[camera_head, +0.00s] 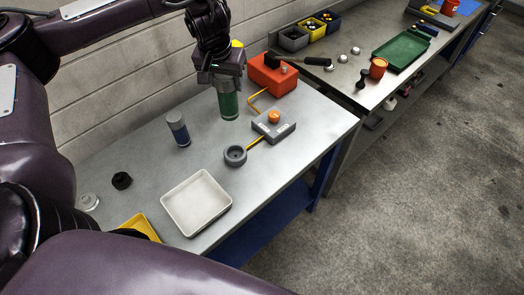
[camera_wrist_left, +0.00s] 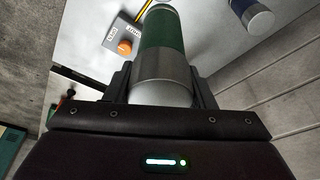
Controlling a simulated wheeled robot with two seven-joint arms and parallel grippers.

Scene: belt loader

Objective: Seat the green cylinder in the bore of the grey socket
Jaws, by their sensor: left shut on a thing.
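The green cylinder (camera_head: 229,106) with a grey band is upright in the head view. My left gripper (camera_head: 221,82) is shut on its upper grey part, fingers pointing down. I cannot tell whether its lower end touches the table. In the left wrist view the green cylinder (camera_wrist_left: 163,34) extends away between the fingers of my left gripper (camera_wrist_left: 160,85). The grey socket (camera_head: 235,155), a round ring with a dark open bore, stands on the table nearer and slightly right of the cylinder, apart from it. My right gripper is not in view.
A grey box with an orange button (camera_head: 274,117) and a red box (camera_head: 272,74) stand right of the cylinder. A blue-and-grey cylinder (camera_head: 178,130) stands left. A white tray (camera_head: 196,203) lies in front. Clear metal tabletop (camera_head: 205,152) lies between the cylinder and socket.

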